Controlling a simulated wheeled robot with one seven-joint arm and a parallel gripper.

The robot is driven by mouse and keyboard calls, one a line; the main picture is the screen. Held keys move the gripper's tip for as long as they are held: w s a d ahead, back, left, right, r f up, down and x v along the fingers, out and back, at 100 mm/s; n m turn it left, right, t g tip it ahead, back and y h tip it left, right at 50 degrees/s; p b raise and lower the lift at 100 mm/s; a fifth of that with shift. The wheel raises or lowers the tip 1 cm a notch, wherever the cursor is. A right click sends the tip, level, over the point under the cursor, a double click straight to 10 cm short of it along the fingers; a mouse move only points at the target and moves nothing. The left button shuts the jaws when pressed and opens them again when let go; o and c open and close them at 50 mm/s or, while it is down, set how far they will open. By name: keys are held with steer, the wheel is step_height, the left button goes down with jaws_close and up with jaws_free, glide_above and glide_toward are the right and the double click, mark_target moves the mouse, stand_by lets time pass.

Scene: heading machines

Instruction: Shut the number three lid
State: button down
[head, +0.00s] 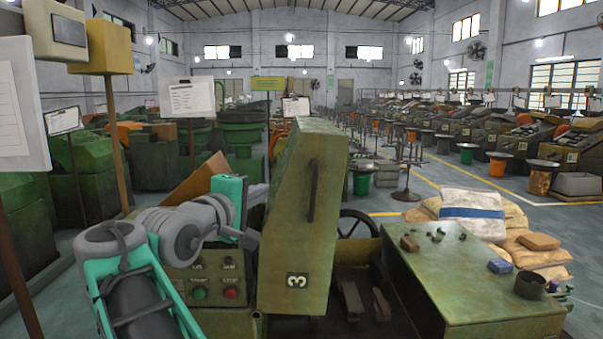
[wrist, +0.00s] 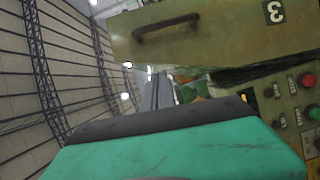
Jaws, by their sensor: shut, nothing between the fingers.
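The number three lid (head: 297,235) is a worn olive-green cover that stands raised and upright on its machine. It has a dark bar handle (head: 312,190) and a plate with a 3 (head: 297,280) low on its face. In the wrist view the lid (wrist: 225,40) crosses the top, with its handle (wrist: 166,27) at upper left. My gripper (head: 256,195) is beside the lid's left edge, shut and empty, apart from the handle. Whether it touches the lid's edge is unclear. Part of it is hidden in the head view.
A control panel (head: 215,280) with green and red buttons is below my arm. The open machine bay (head: 350,277) lies right of the lid. A green bench (head: 470,280) with small parts stands at right, with sacks (head: 475,215) behind it. A sign (head: 190,99) stands at left.

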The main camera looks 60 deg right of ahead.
steer(key=p, duration=0.4)
glide_toward(302, 181)
steer(key=shift+g, duration=0.3)
steer(key=d, duration=0.1)
steer(key=w+d+r, duration=0.2)
steer(key=shift+d, duration=0.2)
steer(key=s, duration=0.2)
steer(key=s+d, duration=0.1)
steer(key=shift+s+f, duration=0.35)
steer(key=shift+f, duration=0.05)
